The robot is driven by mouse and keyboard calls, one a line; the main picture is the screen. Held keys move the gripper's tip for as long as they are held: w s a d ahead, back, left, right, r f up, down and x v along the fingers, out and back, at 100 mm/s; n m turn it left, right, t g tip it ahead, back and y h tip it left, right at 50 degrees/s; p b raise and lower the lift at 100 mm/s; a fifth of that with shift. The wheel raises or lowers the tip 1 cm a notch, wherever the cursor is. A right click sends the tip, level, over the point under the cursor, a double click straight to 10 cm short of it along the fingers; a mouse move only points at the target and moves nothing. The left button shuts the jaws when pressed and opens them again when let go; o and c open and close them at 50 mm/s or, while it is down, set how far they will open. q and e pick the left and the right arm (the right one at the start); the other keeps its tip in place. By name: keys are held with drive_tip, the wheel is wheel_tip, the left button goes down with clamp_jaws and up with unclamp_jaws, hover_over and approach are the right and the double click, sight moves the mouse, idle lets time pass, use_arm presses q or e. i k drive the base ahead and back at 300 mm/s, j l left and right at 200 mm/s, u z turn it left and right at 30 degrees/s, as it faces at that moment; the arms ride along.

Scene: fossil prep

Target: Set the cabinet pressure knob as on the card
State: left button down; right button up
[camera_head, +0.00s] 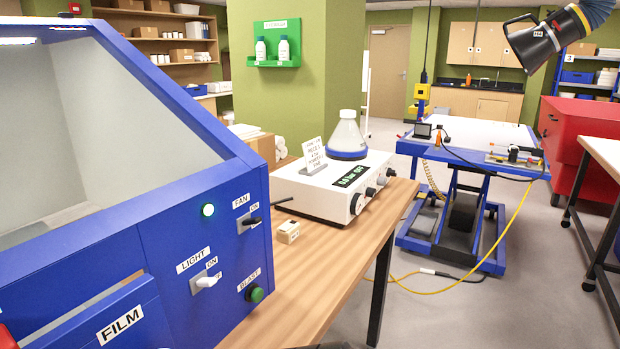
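A white control unit (310,196) stands on the wooden bench, right of the blue cabinet (165,215). Its dark display (355,178) shows green text ending in "OFF"; the number is small and seems to read 0.0 bar.
The cabinet front has a FAN switch (252,221), a LIGHT switch (207,282), a green BLAST button (256,295) and a lit green lamp (208,210). A clear flask-like vessel (347,137) stands on the unit. A small beige block (288,232) lies before it. The front bench top is clear.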

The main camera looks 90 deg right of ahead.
sight(370, 192)
drive_tip(key=z, duration=2.9)
